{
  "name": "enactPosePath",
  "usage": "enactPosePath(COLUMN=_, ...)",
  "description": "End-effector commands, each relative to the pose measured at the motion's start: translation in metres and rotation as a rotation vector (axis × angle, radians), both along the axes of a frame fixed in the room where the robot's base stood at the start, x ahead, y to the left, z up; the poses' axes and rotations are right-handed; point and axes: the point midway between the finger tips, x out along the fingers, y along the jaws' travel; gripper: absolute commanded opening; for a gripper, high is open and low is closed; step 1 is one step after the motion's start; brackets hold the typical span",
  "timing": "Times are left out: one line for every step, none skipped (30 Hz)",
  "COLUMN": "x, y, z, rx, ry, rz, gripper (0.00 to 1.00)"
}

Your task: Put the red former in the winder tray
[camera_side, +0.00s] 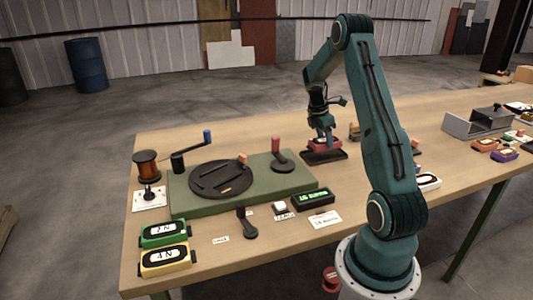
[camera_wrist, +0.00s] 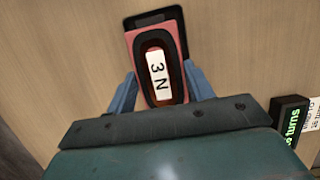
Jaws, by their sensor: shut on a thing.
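The red former (camera_wrist: 170,42) has a dark oval coil ring and a white label reading "3 N". My gripper (camera_wrist: 159,88) is shut on it, with one blue finger at each long side. In the side view my gripper (camera_side: 325,138) points down with the red former (camera_side: 325,145) between its fingers. A dark tray (camera_side: 323,157), which looks like the winder tray, lies directly under the former. The tray's dark end (camera_wrist: 155,17) shows beyond the former in the wrist view. I cannot tell whether the former touches the tray.
A green winder base (camera_side: 205,205) with a dark disc and cranks stands left of the tray. A display box (camera_side: 313,199) sits in front. Green (camera_side: 164,234) and yellow (camera_side: 166,260) formers lie at the front left. A grey open box (camera_side: 478,124) stands at the right.

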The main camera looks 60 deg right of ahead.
Motion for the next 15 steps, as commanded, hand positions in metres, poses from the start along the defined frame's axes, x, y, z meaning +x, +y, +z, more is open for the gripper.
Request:
enactPosePath(x=-0.001, y=0.0, z=-0.006, rx=0.002, ry=0.002, rz=-0.001, gripper=0.26)
enactPosePath(x=-0.001, y=0.0, z=-0.009, rx=0.002, ry=0.002, rz=-0.001, gripper=0.26)
enactPosePath(x=-0.001, y=0.0, z=-0.014, rx=0.003, ry=0.003, rz=-0.001, gripper=0.26)
enactPosePath(x=-0.001, y=0.0, z=-0.018, rx=0.003, ry=0.003, rz=-0.001, gripper=0.26)
enactPosePath(x=-0.001, y=0.0, z=-0.021, rx=0.002, ry=0.002, rz=-0.001, gripper=0.26)
enactPosePath(x=0.0, y=0.0, z=-0.026, rx=0.002, ry=0.002, rz=-0.001, gripper=0.26)
enactPosePath(x=0.0, y=0.0, z=-0.029, rx=0.002, ry=0.002, rz=0.0, gripper=0.26)
enactPosePath(x=0.0, y=0.0, z=-0.031, rx=0.002, ry=0.001, rz=0.0, gripper=0.26)
enactPosePath(x=0.0, y=0.0, z=-0.034, rx=0.001, ry=0.001, rz=0.0, gripper=0.26)
enactPosePath(x=0.0, y=0.0, z=-0.035, rx=0.0, ry=0.0, rz=0.0, gripper=0.26)
enactPosePath(x=0.0, y=0.0, z=-0.036, rx=-0.001, ry=-0.001, rz=0.0, gripper=0.26)
enactPosePath(x=0.0, y=0.0, z=-0.037, rx=-0.001, ry=-0.001, rz=-0.001, gripper=0.26)
enactPosePath(x=0.0, y=0.0, z=-0.037, rx=-0.001, ry=-0.001, rz=-0.001, gripper=0.26)
enactPosePath(x=0.0, y=0.0, z=-0.037, rx=-0.001, ry=-0.001, rz=-0.001, gripper=0.26)
enactPosePath(x=0.0, y=0.0, z=-0.037, rx=-0.001, ry=-0.001, rz=-0.001, gripper=0.26)
